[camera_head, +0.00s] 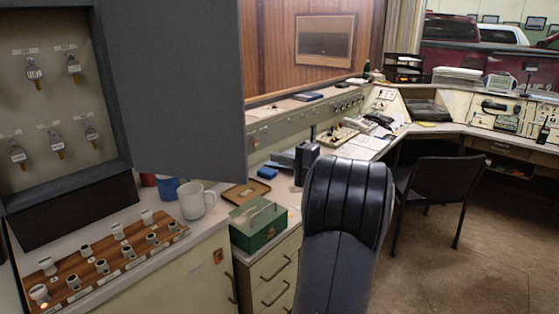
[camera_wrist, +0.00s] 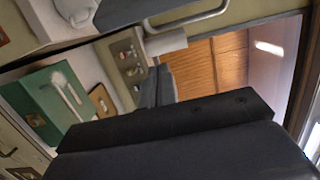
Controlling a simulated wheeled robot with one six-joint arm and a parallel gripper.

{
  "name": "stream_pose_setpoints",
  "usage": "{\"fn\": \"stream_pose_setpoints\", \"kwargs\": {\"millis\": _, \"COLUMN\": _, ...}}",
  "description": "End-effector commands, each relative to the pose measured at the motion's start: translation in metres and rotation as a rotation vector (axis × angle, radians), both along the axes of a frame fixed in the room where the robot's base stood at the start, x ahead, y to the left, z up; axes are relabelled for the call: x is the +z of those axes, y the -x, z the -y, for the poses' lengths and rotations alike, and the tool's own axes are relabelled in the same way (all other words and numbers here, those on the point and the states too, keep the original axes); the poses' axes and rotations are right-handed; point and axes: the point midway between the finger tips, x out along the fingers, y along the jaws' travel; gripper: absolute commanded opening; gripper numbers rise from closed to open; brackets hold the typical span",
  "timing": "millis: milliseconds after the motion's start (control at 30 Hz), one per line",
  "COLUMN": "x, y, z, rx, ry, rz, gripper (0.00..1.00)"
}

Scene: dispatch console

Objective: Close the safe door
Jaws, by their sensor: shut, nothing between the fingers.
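The safe (camera_head: 55,100) is a dark grey wall cabinet at the left, with several keys hanging inside. Its door (camera_head: 187,85) stands wide open, swung out to the right, a plain grey panel. In the wrist view, a pale olive surface with a metal bar handle (camera_wrist: 190,22) crosses the top; I cannot tell for sure whether it is the door's other face. My gripper (camera_head: 303,157) is right of the door and lower, apart from it in the picture. In the wrist view its fingers (camera_wrist: 158,86) are together and empty.
Below the door are a white mug (camera_head: 197,202), a blue mug (camera_head: 168,190) and a wooden switch panel (camera_head: 115,250). A green box (camera_head: 258,226) and a brown tray (camera_head: 245,193) are near my arm. A black chair (camera_head: 437,190) stands right; the floor there is clear.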

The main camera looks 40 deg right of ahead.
Motion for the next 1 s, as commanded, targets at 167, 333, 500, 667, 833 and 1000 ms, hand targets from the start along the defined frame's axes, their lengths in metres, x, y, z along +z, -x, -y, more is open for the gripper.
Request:
{"fn": "stream_pose_setpoints", "kwargs": {"millis": 167, "x": 0.002, "y": -0.04, "z": -0.012, "rx": 0.006, "ry": -0.001, "rz": -0.001, "gripper": 0.0}}
{"fn": "stream_pose_setpoints", "kwargs": {"millis": 333, "x": 0.002, "y": -0.064, "z": -0.022, "rx": 0.002, "ry": 0.0, "rz": -0.002, "gripper": 0.0}}
{"fn": "stream_pose_setpoints", "kwargs": {"millis": 500, "x": 0.001, "y": -0.051, "z": -0.039, "rx": 0.001, "ry": -0.001, "rz": -0.002, "gripper": 0.0}}
{"fn": "stream_pose_setpoints", "kwargs": {"millis": 667, "x": 0.0, "y": -0.045, "z": -0.048, "rx": 0.001, "ry": -0.001, "rz": -0.001, "gripper": 0.0}}
{"fn": "stream_pose_setpoints", "kwargs": {"millis": 833, "x": 0.0, "y": -0.043, "z": -0.051, "rx": 0.001, "ry": 0.0, "rz": -0.002, "gripper": 0.0}}
{"fn": "stream_pose_setpoints", "kwargs": {"millis": 1000, "x": 0.0, "y": -0.043, "z": -0.05, "rx": 0.001, "ry": 0.0, "rz": -0.002, "gripper": 0.0}}
